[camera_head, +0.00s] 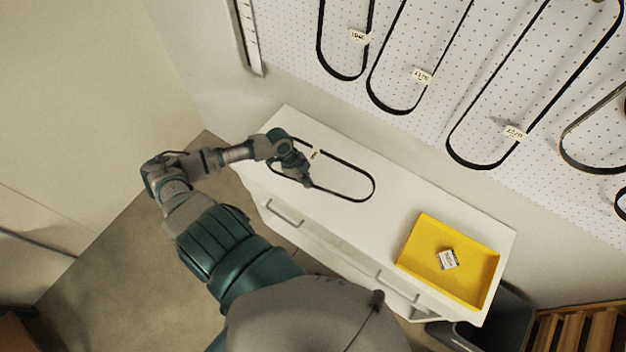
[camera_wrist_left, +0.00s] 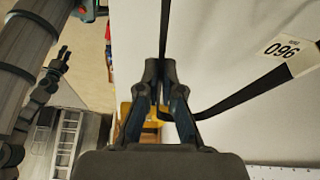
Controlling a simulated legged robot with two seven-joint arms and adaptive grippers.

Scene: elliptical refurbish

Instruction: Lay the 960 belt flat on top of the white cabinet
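The 960 belt (camera_head: 372,186) is a thin black oval loop over the white cabinet (camera_head: 430,205). Its white tag (camera_head: 315,154) is on the far strand and reads 960 upside down in the wrist view (camera_wrist_left: 290,50). My left gripper (camera_head: 305,181) is at the belt's near left side. In the wrist view its fingertips (camera_wrist_left: 164,68) are closed on a strand of the belt. Part of the loop is hidden behind the left gripper. I cannot tell whether the whole belt touches the cabinet top. What looks like my right gripper (camera_wrist_left: 64,52) is small and dark at the left of the wrist view.
A yellow tray (camera_head: 422,235) with a small white-labelled item (camera_head: 448,259) occupies the cabinet's right end. Several belts hang on the pegboard (camera_head: 290,45) behind. A dark bin (camera_head: 512,312) and wooden slats (camera_head: 575,325) stand at lower right. Cabinet top is clear between belt and tray.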

